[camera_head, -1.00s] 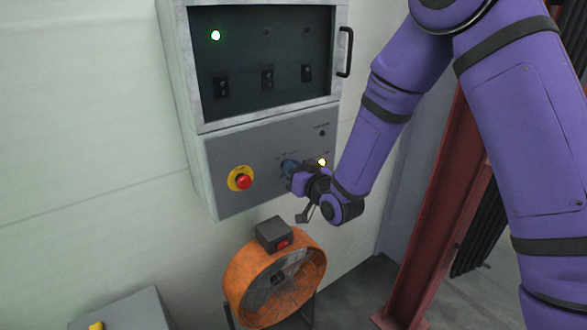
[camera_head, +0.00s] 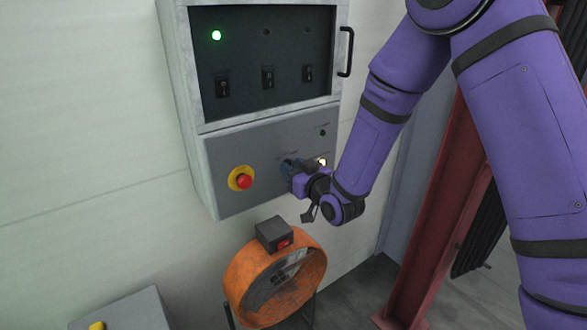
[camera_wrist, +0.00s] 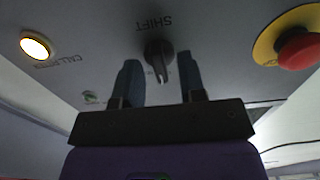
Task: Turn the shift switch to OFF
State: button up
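The shift switch is a dark rotary knob (camera_wrist: 158,58) under an upside-down SHIFT label on the grey lower panel. In the wrist view its ridge points down the picture, slightly right. My gripper (camera_wrist: 159,66) is open, its two blue fingers on either side of the knob with a visible gap to each. In the head view my gripper (camera_head: 291,167) is at the panel and mostly covers the switch. The position marks around the knob are too small or hidden to read.
A red emergency stop on a yellow base (camera_head: 242,179) sits left of the switch. A lit call button (camera_head: 322,162) is close on the right. Above is a dark window with a handle (camera_head: 346,52). An orange fan (camera_head: 275,280) stands below, a red steel column (camera_head: 435,210) to the right.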

jog(key=v, duration=1)
jog(key=shift+s+d, duration=0.25)
jog(key=shift+s, duration=0.05)
jog(key=s+d+r+m+g+h, duration=0.35)
jog(key=d+r+h, duration=0.45)
jog(key=d+r, duration=0.6)
jog(key=s+d+r+m+g, duration=0.1)
jog(key=s+d+r+g, duration=0.1)
jog(key=s, duration=0.5)
jog(key=s+d+r+m+g+h, duration=0.1)
jog(key=s+d+r+g, duration=0.1)
jog(key=s+d, duration=0.2)
jog(key=s+d+r+m+g+h, duration=0.1)
jog(key=s+d+r+g, duration=0.1)
jog(key=s, duration=0.9)
jog(key=shift+d+r, duration=0.3)
jog(key=shift+d, duration=0.25)
